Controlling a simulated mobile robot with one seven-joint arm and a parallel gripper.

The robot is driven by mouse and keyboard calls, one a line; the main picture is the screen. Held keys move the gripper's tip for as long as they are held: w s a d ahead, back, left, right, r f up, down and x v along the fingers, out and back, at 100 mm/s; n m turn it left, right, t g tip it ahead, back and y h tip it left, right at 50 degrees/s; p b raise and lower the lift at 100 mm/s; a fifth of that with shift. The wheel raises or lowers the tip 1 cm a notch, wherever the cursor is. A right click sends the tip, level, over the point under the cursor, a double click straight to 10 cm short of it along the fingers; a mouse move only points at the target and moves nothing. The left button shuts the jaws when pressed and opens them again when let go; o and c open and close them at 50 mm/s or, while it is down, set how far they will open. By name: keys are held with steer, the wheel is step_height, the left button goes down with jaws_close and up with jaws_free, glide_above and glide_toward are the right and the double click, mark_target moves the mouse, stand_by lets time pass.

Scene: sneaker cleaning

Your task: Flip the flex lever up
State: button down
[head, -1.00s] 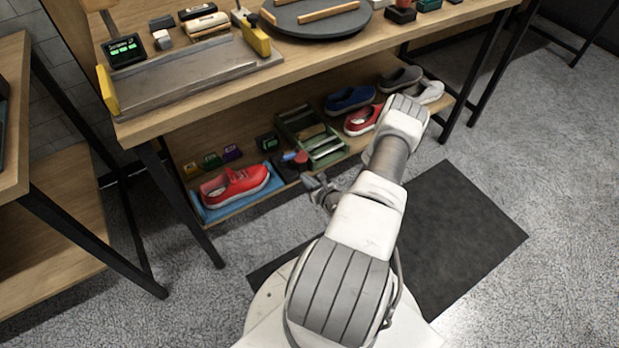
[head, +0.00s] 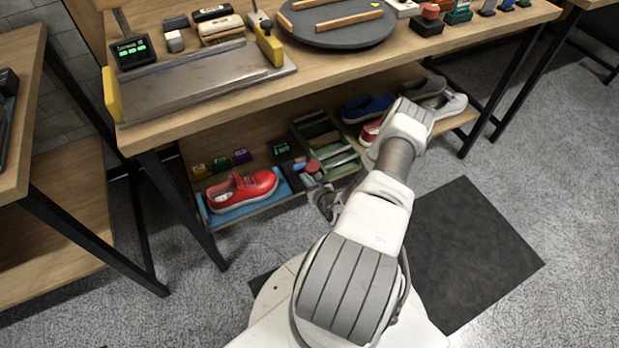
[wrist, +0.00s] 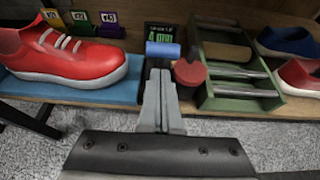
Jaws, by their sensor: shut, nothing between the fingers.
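A small blue cylinder, which looks like the lever's grip (wrist: 162,50), sits on the lower shelf in front of a black display with green text (wrist: 161,31). A red round knob-like part (wrist: 190,72) stands just right of it. My gripper (wrist: 161,74) is shut and empty, with its fingertips just below and in front of the blue grip. I cannot tell whether they touch it. The fingers hide what lies below the grip. In the head view my gripper (head: 310,181) is at the front of the lower shelf, beside the red part (head: 313,166).
A red sneaker (wrist: 68,55) lies on a blue mat (wrist: 108,91) to the left. A green rack with rollers (wrist: 209,100) stands close on the right, with more shoes beyond. The bench top (head: 290,78) overhangs the shelf.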

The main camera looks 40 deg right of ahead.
steer(key=shift+w+d+r, duration=0.1)
steer(key=shift+w+r, duration=0.1)
steer(key=shift+w, duration=0.35)
